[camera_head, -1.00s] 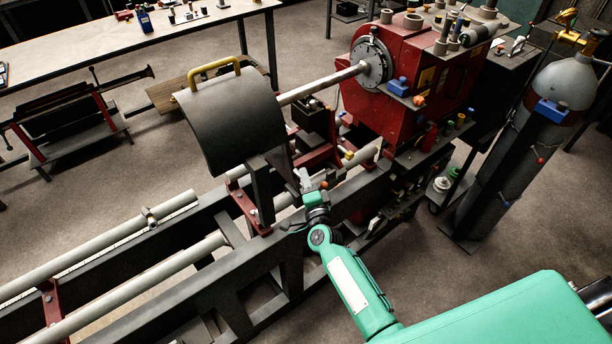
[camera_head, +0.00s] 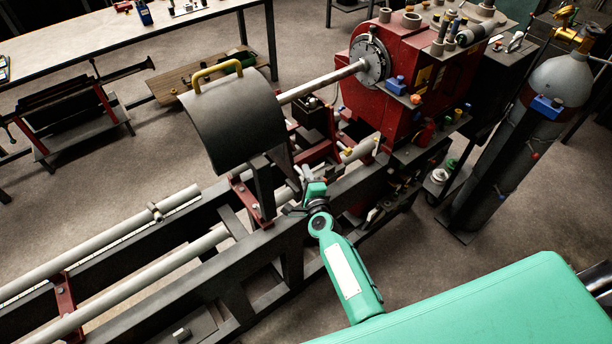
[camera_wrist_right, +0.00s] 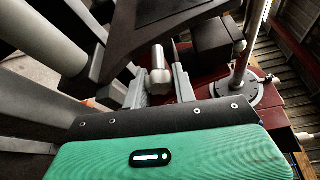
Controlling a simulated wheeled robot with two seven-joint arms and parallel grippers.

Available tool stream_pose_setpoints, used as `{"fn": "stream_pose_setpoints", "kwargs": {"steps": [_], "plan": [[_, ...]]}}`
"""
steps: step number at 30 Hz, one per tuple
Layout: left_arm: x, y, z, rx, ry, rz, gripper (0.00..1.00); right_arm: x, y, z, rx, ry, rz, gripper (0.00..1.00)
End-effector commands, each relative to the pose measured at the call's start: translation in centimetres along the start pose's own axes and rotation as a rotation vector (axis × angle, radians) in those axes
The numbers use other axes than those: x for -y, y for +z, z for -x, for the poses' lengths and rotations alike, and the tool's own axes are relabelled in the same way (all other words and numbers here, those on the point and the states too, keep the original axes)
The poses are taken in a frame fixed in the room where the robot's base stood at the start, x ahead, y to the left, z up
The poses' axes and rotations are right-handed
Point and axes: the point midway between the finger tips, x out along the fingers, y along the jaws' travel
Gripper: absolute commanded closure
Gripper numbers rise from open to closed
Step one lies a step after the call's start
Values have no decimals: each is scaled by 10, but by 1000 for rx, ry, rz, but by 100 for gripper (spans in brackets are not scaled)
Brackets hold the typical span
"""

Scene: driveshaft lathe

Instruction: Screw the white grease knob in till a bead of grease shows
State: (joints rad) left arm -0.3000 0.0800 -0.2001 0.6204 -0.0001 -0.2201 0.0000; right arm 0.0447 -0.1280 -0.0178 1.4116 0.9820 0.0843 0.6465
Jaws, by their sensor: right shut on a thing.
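My right gripper (camera_head: 303,178) is at the lathe bed's near side, just below the curved dark guard. In the right wrist view, its two pale fingers (camera_wrist_right: 159,88) stand either side of a pale, rounded cylinder, the white grease knob (camera_wrist_right: 159,66), and are shut on it. The knob's far end and seat are hidden. In the head view the knob is too small and covered to make out. I see no bead of grease in either view. My left gripper is in neither view.
The dark guard (camera_head: 232,120) with a yellow handle hangs close above the gripper. Behind it, a steel shaft (camera_head: 320,84) runs into the chuck of the red headstock (camera_head: 420,75). Grey rails (camera_head: 150,285) run left along the bed. A gas cylinder (camera_head: 515,140) stands right.

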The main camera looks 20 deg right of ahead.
Motion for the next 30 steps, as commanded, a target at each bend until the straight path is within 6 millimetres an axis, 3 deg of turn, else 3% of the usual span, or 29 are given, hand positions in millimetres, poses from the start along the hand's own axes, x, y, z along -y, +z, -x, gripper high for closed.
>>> {"fn": "stream_pose_setpoints", "kwargs": {"steps": [5,6,9,20,25,30], "plan": [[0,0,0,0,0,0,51,-1,0,0,0,2,0,96],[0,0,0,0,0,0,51,-1,0,0,0,2,0,71],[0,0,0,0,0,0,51,-1,0,0,0,2,1,51],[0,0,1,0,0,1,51,0,0,3,0,1,1,51],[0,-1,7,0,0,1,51,0,0,23,-1,2,2,51],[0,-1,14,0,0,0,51,0,0,57,0,3,1,51]]}}
